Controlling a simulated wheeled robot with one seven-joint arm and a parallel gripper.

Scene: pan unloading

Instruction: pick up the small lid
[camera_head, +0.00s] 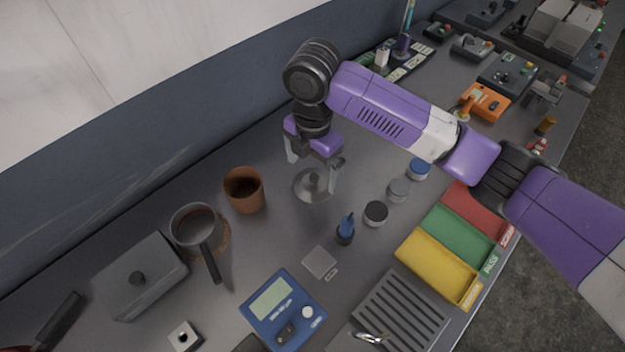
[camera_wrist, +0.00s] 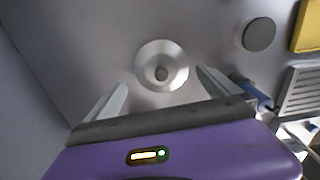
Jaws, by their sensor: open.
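The small lid (camera_head: 312,187) is a round, shiny grey metal disc with a knob at its centre. It lies on the grey bench. In the wrist view the lid (camera_wrist: 176,79) sits ahead of the jaws, its dark knob roughly midway between the lines of the two fingers. My gripper (camera_head: 314,170) is above the lid, pointing down, with its fingers apart on either side. In the wrist view the gripper (camera_wrist: 160,88) is open and nothing is between its fingers. In the head view the fingers overlap part of the lid's far edge.
A brown cup (camera_head: 244,190) and a small pan (camera_head: 195,226) with a dark handle stand left of the lid. A blue-topped tool (camera_head: 345,229) and several small round jars, one dark-topped (camera_head: 376,212), stand right. A grey lidded box (camera_head: 140,276) is farther left.

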